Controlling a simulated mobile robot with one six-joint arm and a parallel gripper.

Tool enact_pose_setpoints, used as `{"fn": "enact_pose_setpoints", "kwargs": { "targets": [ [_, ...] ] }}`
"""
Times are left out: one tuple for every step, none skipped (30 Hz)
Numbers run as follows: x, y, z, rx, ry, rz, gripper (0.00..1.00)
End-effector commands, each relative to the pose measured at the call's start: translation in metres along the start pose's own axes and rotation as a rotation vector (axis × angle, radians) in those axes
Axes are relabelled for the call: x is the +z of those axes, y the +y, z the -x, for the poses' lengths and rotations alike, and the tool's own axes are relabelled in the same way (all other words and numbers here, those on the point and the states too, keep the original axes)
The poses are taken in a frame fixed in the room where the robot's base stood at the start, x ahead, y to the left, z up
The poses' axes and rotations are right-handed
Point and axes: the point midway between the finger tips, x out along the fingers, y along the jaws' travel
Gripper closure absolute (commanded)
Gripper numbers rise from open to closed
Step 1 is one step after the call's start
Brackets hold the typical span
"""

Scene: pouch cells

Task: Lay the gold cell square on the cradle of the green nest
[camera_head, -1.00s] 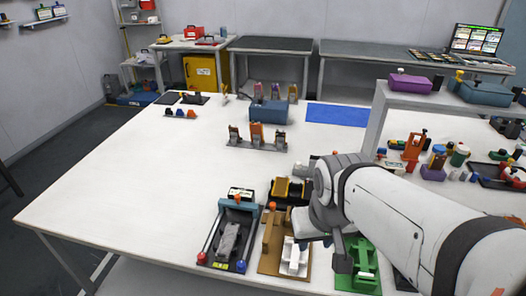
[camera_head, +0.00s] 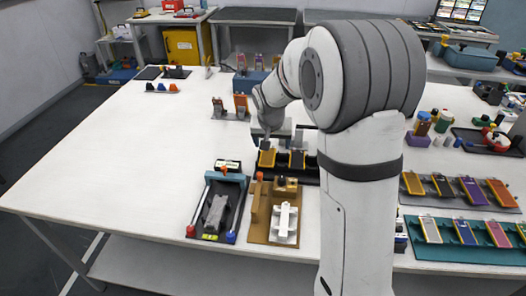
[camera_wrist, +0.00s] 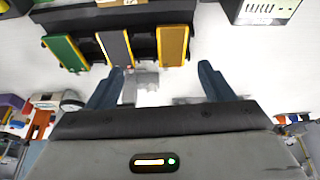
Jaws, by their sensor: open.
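The gold cell (camera_wrist: 172,46) stands at one end of a black rack (camera_wrist: 143,47), beside a grey cell (camera_wrist: 116,46) and a green cell (camera_wrist: 66,52). In the head view the gold cell (camera_head: 267,159) is at the rack's left end, just under my gripper (camera_head: 266,143). In the wrist view my open, empty gripper (camera_wrist: 162,68) has its fingertips short of the rack, with the gold cell's near end lying between their lines, nearer the right finger. The green nest is not visible now; my arm covers its area in the head view.
Trays of several cells (camera_head: 458,191) lie right of my arm. The table's left side (camera_head: 110,160) is clear.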

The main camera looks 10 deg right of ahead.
Motion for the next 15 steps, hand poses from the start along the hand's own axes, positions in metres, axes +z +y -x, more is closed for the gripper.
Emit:
{"fn": "enact_pose_setpoints", "kwargs": {
  "targets": [
    [-0.006,-0.005,-0.015,0.002,0.002,-0.007,0.25],
    [-0.01,-0.008,-0.021,0.002,0.006,-0.013,0.25],
    [-0.014,-0.011,-0.028,0.001,0.01,-0.019,0.25],
    [-0.017,-0.013,-0.032,0.0,0.013,-0.023,0.25],
    [-0.019,-0.014,-0.036,0.0,0.015,-0.028,0.25],
    [-0.021,-0.016,-0.04,0.0,0.017,-0.031,0.25],
    [-0.022,-0.017,-0.043,0.0,0.019,-0.032,0.25],
    [-0.024,-0.018,-0.045,-0.001,0.02,-0.034,0.25],
    [-0.024,-0.018,-0.049,-0.001,0.021,-0.035,0.25],
    [-0.025,-0.019,-0.052,-0.001,0.021,-0.036,0.25],
    [-0.025,-0.019,-0.055,0.0,0.021,-0.036,0.25],
    [-0.025,-0.019,-0.059,0.0,0.02,-0.037,0.25],
    [-0.025,-0.019,-0.063,0.0,0.02,-0.037,0.25],
    [-0.025,-0.019,-0.067,0.0,0.019,-0.037,0.25],
    [-0.025,-0.019,-0.07,-0.001,0.02,-0.037,0.25]
  ]
}}
